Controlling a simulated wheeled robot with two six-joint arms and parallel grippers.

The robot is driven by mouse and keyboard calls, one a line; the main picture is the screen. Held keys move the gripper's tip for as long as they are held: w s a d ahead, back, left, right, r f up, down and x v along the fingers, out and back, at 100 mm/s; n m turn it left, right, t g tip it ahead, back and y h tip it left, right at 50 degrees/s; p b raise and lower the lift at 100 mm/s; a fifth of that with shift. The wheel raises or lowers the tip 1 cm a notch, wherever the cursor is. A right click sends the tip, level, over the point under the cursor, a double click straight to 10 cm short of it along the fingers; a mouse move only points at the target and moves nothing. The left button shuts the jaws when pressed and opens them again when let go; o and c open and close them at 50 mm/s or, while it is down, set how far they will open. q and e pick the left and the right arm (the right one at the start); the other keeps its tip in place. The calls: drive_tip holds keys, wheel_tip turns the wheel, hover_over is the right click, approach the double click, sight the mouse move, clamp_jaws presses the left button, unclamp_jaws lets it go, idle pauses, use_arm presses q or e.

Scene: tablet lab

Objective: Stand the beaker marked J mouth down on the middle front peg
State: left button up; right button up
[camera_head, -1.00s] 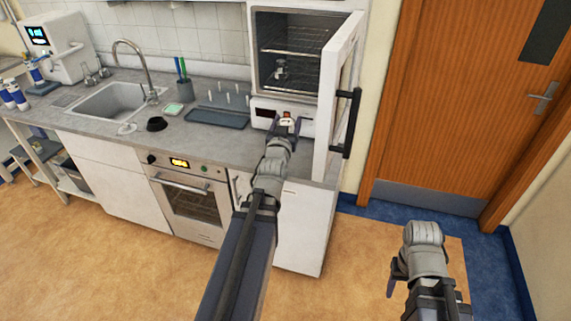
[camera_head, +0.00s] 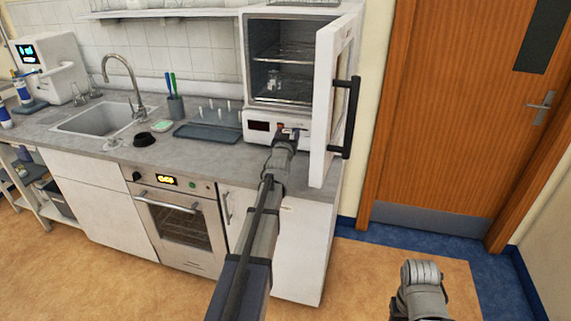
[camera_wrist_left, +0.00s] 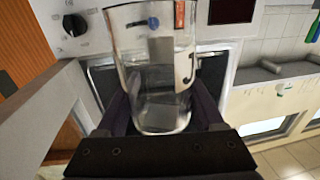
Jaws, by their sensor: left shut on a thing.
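My left gripper (camera_head: 289,132) is in front of the lower panel of the open oven cabinet. In the left wrist view its jaws (camera_wrist_left: 160,120) are shut on a clear glass beaker (camera_wrist_left: 150,60). The peg rack (camera_head: 208,132), a dark tray with several pale upright pegs, stands on the counter left of the cabinet. My right gripper is not visible; only part of that arm shows.
The cabinet door (camera_head: 330,100) stands open to the right, close to my left arm. Another glass vessel (camera_head: 275,80) stands inside the cabinet (camera_head: 290,20). A pen holder (camera_head: 176,107), a black object (camera_head: 144,139) and the sink (camera_head: 95,118) lie left of the rack.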

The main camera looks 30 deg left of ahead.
use_arm(q)
drive_tip(key=shift+f+b, duration=4)
drive_tip(key=shift+f, duration=0.45)
drive_tip(key=shift+f, duration=0.25)
drive_tip(key=o, duration=1.4)
drive_tip(key=shift+r, duration=0.1)
drive_tip(key=shift+r, duration=0.15)
drive_tip(key=v, duration=1.2)
